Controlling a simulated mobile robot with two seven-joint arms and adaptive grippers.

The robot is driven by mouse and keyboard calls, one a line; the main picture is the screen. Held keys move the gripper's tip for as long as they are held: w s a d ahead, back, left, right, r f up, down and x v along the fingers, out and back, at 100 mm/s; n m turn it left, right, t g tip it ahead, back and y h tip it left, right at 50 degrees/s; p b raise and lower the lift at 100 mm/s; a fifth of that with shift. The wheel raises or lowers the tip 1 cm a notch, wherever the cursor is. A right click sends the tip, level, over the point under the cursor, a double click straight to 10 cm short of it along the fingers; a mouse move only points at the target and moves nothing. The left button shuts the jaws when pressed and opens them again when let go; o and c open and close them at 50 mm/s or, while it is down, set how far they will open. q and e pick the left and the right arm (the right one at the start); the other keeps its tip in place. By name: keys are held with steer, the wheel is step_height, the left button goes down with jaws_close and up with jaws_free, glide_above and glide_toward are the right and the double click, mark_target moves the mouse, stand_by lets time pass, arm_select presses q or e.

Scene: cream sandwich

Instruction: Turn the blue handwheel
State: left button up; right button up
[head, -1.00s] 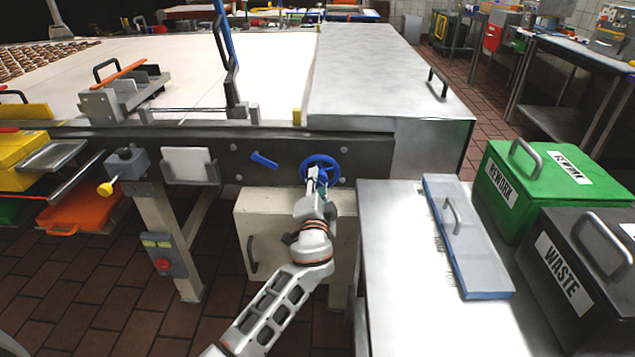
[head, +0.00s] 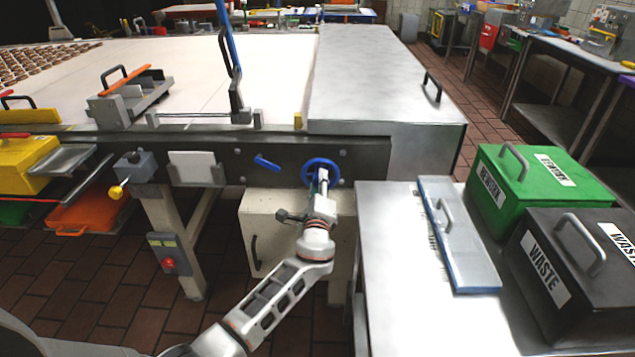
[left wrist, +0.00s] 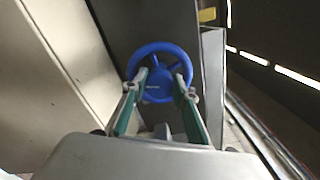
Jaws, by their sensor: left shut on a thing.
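The blue handwheel (head: 307,164) is a spoked ring on the dark side rail of the conveyor, in the middle of the head view. It also shows in the left wrist view (left wrist: 150,50), with its hub facing the camera. My left gripper (head: 322,178) reaches it from below. In the left wrist view the two fingers of my left gripper (left wrist: 162,84) lie apart across the wheel's lower part, one on each side of the hub, shut on the wheel. The exact finger contact is too small to tell. My right gripper is not in view.
A blue lever (head: 267,163) sits on the rail left of the wheel. A cream box (head: 262,215) hangs below.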

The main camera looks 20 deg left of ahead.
arm_select(q)
steer(key=shift+r+m+p, duration=0.2)
steer(key=shift+m+p, duration=0.15)
steer(key=shift+m, duration=0.55)
steer(key=shift+m+p, duration=0.4)
steer(key=shift+m, duration=0.6)
steer(key=shift+m+p, duration=0.4)
steer(key=shift+m, duration=0.4)
steer(key=shift+m+p, duration=0.4)
steer(key=shift+m, duration=0.6)
steer(key=shift+d+f+m, duration=0.1)
steer(key=shift+m, duration=0.4)
steer(key=shift+f, duration=0.1)
steer(key=o, duration=1.1)
